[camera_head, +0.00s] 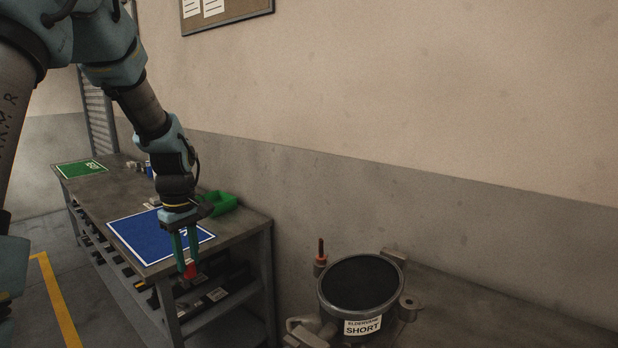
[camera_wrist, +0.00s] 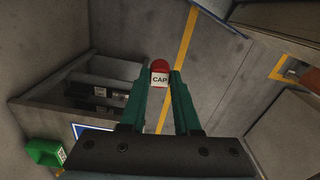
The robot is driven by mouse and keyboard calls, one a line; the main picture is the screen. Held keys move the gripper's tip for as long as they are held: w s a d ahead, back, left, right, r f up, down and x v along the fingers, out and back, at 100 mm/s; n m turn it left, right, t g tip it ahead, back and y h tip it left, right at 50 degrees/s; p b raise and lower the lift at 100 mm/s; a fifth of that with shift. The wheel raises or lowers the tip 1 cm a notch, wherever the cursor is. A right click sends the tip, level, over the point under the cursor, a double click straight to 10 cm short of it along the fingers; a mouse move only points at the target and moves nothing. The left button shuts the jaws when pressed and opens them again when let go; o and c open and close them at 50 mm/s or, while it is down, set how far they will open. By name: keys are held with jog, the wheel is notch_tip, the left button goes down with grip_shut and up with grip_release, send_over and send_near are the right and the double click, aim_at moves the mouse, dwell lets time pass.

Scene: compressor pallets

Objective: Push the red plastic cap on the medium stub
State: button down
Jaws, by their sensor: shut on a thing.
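My gripper (camera_head: 187,254) is shut on the red cap (camera_head: 190,270) and holds it in the air in front of the bench's near end. In the wrist view the red cap (camera_wrist: 159,70), with a white CAP label, sits between the tips of my green fingers (camera_wrist: 158,85). The compressor (camera_head: 361,285), a round dark-topped body labelled SHORT, stands at the lower right of the head view. A thin reddish stub (camera_head: 321,248) rises at its left, apart from my gripper; I cannot tell if it is the medium one.
The grey bench (camera_head: 235,225) bears a blue mat (camera_head: 140,238), a green mat (camera_head: 82,169) and a green bin (camera_head: 218,203). The bin also shows in the wrist view (camera_wrist: 45,152). Dark items lie on its lower shelves. A wall stands behind; a gap separates bench and compressor.

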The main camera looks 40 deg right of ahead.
jog(key=s+d+r+n, duration=0.4)
jog(key=s+d+r, duration=1.5)
jog(key=s+d, duration=0.1)
jog(key=shift+s+r+n, duration=0.3)
jog(key=shift+s, duration=0.15)
jog(key=shift+d+p, duration=0.15)
jog(key=shift+p, duration=0.25)
jog(key=b, duration=0.3)
send_over(321, 239)
jog(key=shift+f, duration=2.9)
jog(key=shift+p, duration=0.45)
jog(key=shift+f+b, duration=0.8)
jog(key=shift+f, duration=0.5)
jog(key=c, duration=0.5)
grip_release()
jog(key=shift+c, duration=0.2)
